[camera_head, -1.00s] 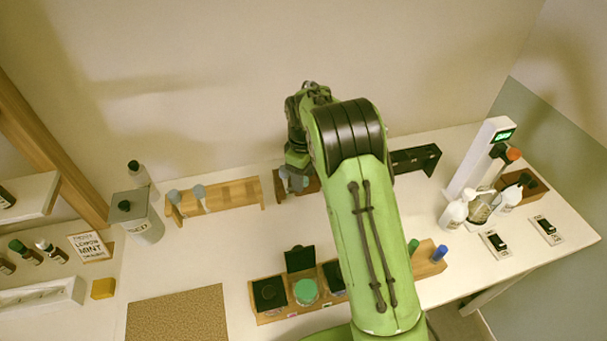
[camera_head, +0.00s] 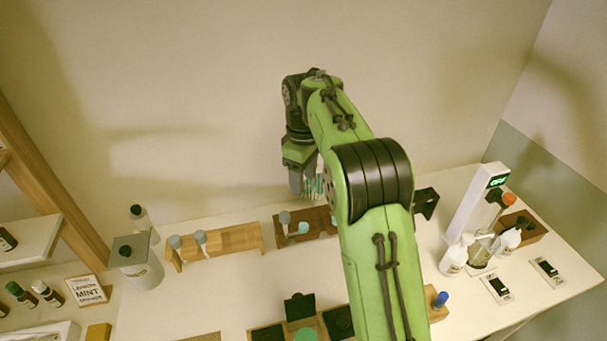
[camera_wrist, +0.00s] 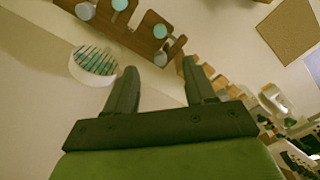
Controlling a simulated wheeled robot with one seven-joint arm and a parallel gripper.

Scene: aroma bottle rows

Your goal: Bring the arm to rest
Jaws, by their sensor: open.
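My green arm reaches up across the middle of the head view. My gripper (camera_head: 304,178) hangs at the arm's far end, above the back of the table near the wall. In the wrist view my gripper (camera_wrist: 160,88) shows two dark fingers spread apart with nothing between them. A dark wooden rack (camera_wrist: 150,35) with round-capped bottles lies beyond the fingers in that view. In the head view the dark rack (camera_head: 322,222) stands below my gripper, apart from it. My arm hides part of the table to the right of the rack.
A light wooden rack (camera_head: 235,238) with grey-capped bottles stands left of the dark rack. A grey canister (camera_head: 138,265) stands further left. A white device with a green display (camera_head: 478,205) and white bottles (camera_head: 454,258) stand at right. A round striped item (camera_wrist: 93,62) shows near the fingers.

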